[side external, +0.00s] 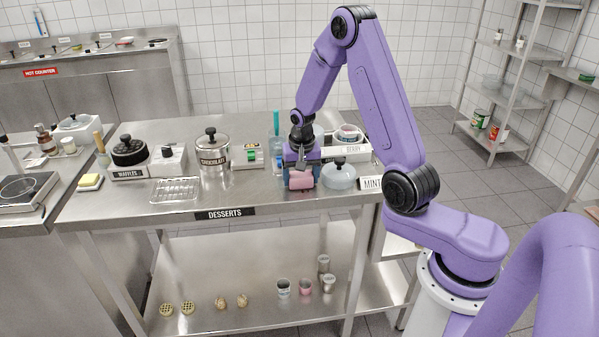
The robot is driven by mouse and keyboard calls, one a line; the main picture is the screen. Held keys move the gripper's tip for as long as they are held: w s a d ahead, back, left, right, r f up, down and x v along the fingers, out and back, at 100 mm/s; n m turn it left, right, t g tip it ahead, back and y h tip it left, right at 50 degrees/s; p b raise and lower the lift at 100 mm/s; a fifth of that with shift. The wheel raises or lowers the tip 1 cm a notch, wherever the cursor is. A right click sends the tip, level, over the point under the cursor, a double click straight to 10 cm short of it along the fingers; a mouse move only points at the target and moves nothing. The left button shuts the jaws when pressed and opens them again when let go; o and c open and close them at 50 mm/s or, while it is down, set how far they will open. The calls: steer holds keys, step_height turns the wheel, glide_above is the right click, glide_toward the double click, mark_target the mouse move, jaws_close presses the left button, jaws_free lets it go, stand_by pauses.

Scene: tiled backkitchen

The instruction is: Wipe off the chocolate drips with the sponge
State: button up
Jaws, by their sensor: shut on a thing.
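My gripper (300,168) is at the right part of the steel desserts table (130,212), pointing down. It is shut on a pink block (301,183) that looks like a sponge, low at the table top. I cannot tell whether the block touches the surface. A yellow and white block (89,182), also sponge-like, lies at the table's left end. A steel pot labelled CHOCOLATE (212,158) stands left of my gripper. I cannot make out any chocolate drips; my gripper and the pink block hide part of the table top.
A lidded pale bowl (340,176) stands close right of my gripper, beside a MINT sign (372,184). A white bin labelled BERRY (350,148) is behind. A waffle maker (130,152) and a wire rack (175,190) stand left. The front strip between rack and gripper is clear.

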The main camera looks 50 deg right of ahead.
mark_target(303, 194)
steer(key=s+a, duration=0.2)
steer(key=s, duration=0.1)
steer(key=shift+a, duration=0.4)
steer(key=shift+s+a+r, duration=0.1)
steer(key=shift+s+a, duration=0.05)
steer(key=shift+a, duration=0.05)
step_height(303, 194, up, 8)
stand_by(0.7)
